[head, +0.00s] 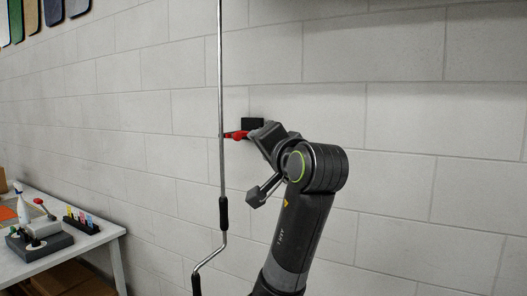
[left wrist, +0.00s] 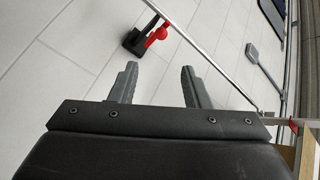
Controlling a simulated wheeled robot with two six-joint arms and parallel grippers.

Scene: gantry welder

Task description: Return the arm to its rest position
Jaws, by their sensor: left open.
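My left gripper (left wrist: 159,68) is open in the left wrist view, with nothing between its two grey fingers. In the head view my left arm bends at its wrist beside a red clip (head: 237,135) on a black wall mount (head: 256,122); I cannot make out the fingertips there. The red clip (left wrist: 158,30) and black mount (left wrist: 134,43) also show in the left wrist view, beyond the fingers and apart from them. A thin metal crank rod (head: 221,90) with black grips hangs upright at the clip. My right gripper is in neither view.
A white table (head: 112,234) stands at the lower left. A dark box with controls (head: 38,243), a white spray bottle (head: 22,208) and a row of coloured items (head: 82,220) are on it. The block wall (head: 430,110) right of my arm is bare.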

